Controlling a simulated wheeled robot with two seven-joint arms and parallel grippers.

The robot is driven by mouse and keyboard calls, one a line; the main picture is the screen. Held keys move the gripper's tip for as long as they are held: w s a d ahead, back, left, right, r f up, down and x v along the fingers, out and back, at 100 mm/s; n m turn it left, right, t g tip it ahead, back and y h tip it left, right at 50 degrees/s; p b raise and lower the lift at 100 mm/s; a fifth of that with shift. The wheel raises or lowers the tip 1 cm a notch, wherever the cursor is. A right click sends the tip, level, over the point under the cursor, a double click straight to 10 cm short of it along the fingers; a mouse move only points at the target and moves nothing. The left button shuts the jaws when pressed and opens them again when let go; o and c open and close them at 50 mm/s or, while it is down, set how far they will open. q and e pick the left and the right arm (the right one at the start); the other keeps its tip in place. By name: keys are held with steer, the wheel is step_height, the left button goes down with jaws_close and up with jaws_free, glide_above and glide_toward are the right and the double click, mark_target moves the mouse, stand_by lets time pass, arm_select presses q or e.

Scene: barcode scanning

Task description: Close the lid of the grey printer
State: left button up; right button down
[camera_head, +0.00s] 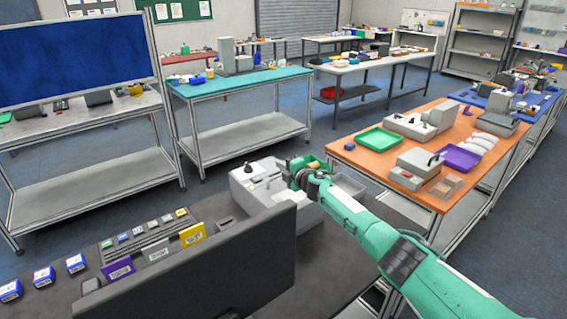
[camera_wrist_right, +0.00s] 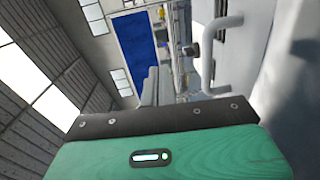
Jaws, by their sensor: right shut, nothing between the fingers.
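The grey printer (camera_head: 250,193) stands on the dark bench behind the black monitor, in the middle of the head view. Its light grey top carries a small dark part. My right gripper (camera_head: 298,168), on the green arm from the right, is at the printer's right rear side, shut and empty. The arm and monitor hide part of the printer, and I cannot tell the lid's angle or whether the gripper touches it. In the right wrist view, a pale panel with a handle (camera_wrist_right: 220,32) is close beyond the green gripper body (camera_wrist_right: 170,150). My left gripper is not in view.
The black monitor (camera_head: 200,270) stands in front of the printer. Small boxes and coloured cards (camera_head: 117,270) line the bench at left. An orange table (camera_head: 345,160) with trays and machines stands at right.

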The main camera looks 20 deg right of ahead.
mark_target(279, 176)
steer(key=shift+w+a+f+p, duration=0.2)
steer(key=shift+w+f+p, duration=0.1)
steer(key=shift+w+f, duration=0.15)
steer(key=shift+w+a+f+g+p, duration=0.1)
steer(key=shift+w+f+g+p, duration=0.1)
steer(key=shift+f+g, duration=0.25)
steer(key=shift+w+a+f+g+p, duration=0.15)
steer(key=shift+w+f+g, duration=0.1)
steer(key=shift+f, duration=0.25)
steer(key=shift+d, duration=0.1)
